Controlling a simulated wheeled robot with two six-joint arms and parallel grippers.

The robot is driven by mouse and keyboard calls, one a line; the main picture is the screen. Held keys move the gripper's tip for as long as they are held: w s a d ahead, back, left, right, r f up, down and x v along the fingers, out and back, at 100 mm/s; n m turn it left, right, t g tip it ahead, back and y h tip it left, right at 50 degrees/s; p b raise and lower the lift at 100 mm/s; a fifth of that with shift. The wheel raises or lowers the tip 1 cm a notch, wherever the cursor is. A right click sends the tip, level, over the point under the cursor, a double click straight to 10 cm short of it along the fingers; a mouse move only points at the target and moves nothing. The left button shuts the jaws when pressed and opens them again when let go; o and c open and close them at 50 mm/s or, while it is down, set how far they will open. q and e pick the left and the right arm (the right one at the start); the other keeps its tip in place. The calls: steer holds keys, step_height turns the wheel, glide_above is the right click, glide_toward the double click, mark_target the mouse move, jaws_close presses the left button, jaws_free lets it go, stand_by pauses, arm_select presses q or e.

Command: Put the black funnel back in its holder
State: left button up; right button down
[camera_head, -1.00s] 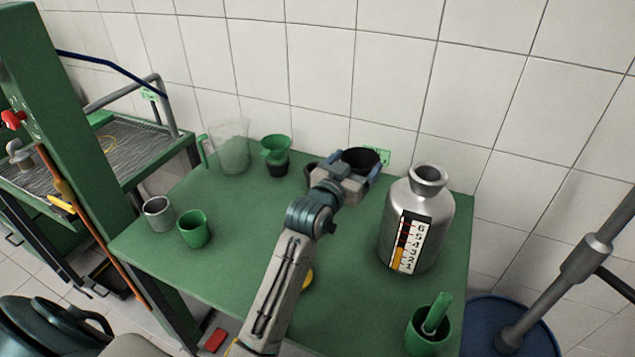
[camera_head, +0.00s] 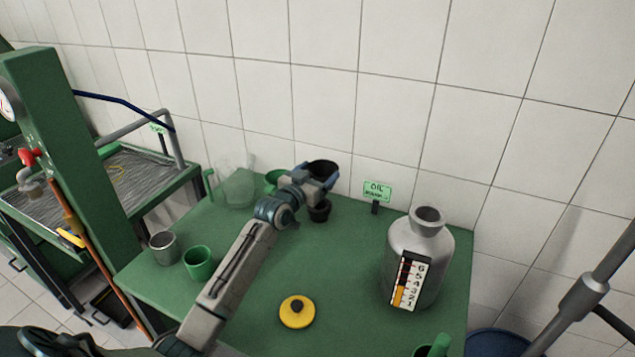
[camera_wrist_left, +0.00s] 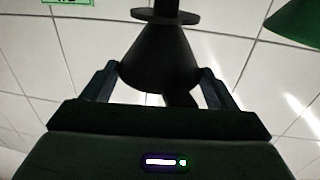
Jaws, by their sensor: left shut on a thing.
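My left gripper (camera_head: 322,181) is shut on the black funnel (camera_head: 321,168), whose wide mouth faces up in the head view. The left wrist view shows the funnel's cone (camera_wrist_left: 160,62) between the two fingers. A small black holder (camera_head: 319,211) stands on the green table just below the gripper, near the back edge. The funnel is over it, but the gripper hides the spout in the head view, and I cannot tell whether the spout is in the holder. My right gripper is not in view.
A green funnel (camera_head: 276,178) and a clear jug (camera_head: 238,188) stand close left. A steel cup (camera_head: 163,247) and green cup (camera_head: 198,263) are front left. A yellow lid (camera_head: 297,311) lies in front. A steel bottle (camera_head: 418,260) and OIL sign (camera_head: 378,191) are right.

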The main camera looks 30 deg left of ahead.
arm_select(q)
step_height(320, 180, down, 3)
steer(key=shift+s+d+f, duration=0.1)
steer(key=shift+f+b, duration=0.55)
steer(key=o, duration=1)
steer(key=shift+r, duration=0.1)
steer(key=shift+r+p, duration=0.55)
steer(key=shift+p, duration=0.15)
steer(key=s, duration=1.2)
steer(key=shift+a, duration=0.4)
